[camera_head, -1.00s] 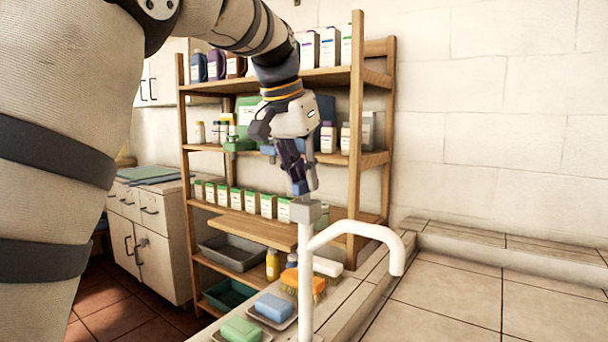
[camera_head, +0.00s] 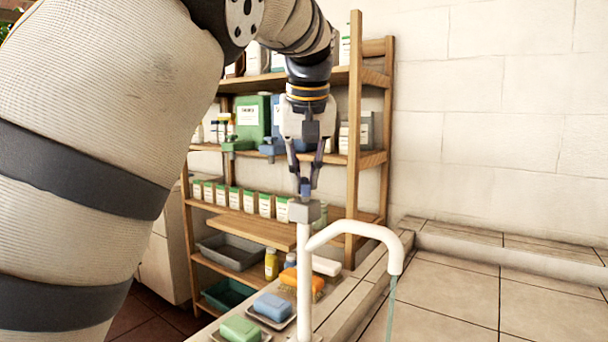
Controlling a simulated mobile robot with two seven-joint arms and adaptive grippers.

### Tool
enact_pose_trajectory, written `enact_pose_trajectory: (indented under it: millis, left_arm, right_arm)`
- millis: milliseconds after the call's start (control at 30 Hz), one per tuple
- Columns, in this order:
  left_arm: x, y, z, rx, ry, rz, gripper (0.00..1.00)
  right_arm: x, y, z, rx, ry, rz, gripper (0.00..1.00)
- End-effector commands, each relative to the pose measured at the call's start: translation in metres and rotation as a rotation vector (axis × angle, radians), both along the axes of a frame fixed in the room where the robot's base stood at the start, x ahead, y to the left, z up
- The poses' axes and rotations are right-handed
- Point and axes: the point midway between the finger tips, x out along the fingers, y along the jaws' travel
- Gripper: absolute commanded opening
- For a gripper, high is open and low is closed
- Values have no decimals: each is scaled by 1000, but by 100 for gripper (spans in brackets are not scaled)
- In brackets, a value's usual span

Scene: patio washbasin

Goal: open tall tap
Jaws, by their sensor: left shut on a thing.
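The tall tap (camera_head: 304,270) is a white upright pipe with a grey block on top and a curved white spout (camera_head: 365,229) reaching right. A thin bluish stream of water (camera_head: 390,305) runs down from the spout's end. My left gripper (camera_head: 305,186) points down over the tap's top. Its fingers are shut on the small tap handle (camera_head: 305,191), which is mostly hidden between the fingertips just above the grey block. My right gripper is not in view.
Green soap (camera_head: 240,329) and blue soap (camera_head: 272,307) lie on dishes left of the tap, with an orange brush (camera_head: 302,279) behind. A wooden shelf (camera_head: 355,140) with bottles and boxes stands behind my left arm. The tiled surface on the right is clear.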

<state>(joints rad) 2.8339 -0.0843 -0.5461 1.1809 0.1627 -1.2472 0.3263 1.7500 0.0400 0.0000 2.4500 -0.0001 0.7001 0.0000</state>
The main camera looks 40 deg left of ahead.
Motion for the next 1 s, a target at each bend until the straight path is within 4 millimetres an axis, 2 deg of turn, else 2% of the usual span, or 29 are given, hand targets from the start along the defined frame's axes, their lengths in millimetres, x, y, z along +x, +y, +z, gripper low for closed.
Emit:
enact_pose_trajectory:
  millis: [600,1000]
  left_arm:
    - [5,-1,-2,3,1,574,0]
    - [6,-1,-2,2,-1,833,0]
  right_arm:
    - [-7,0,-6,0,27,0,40]
    - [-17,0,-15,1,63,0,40]
